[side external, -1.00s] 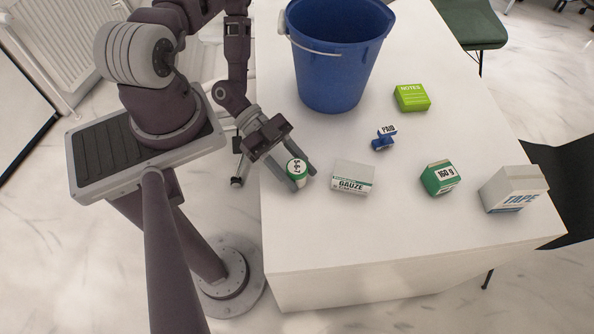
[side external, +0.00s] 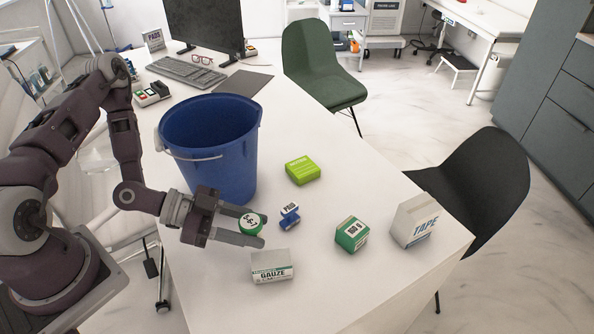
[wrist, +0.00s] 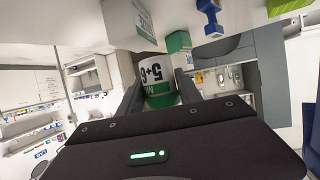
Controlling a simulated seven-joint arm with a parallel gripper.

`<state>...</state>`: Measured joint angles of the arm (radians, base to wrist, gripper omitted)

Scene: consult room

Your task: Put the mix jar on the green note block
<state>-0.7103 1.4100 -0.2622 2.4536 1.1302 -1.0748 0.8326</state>
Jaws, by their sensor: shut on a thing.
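The mix jar (side external: 252,224), small with a green and white body and a number label, is between the fingers of my gripper (side external: 250,226). The jar also shows in the wrist view (wrist: 160,80), held between both fingers. I cannot tell for sure how far it is above the table. The green note block (side external: 303,170) lies flat on the white table, behind and to the right of the jar, with its top bare. A sliver of it shows at the top of the wrist view (wrist: 287,6).
A blue bucket (side external: 212,150) stands close behind my gripper. A gauze box (side external: 272,268) is in front; a green 160 g box (side external: 351,235) and a tape box (side external: 414,220) stand right.

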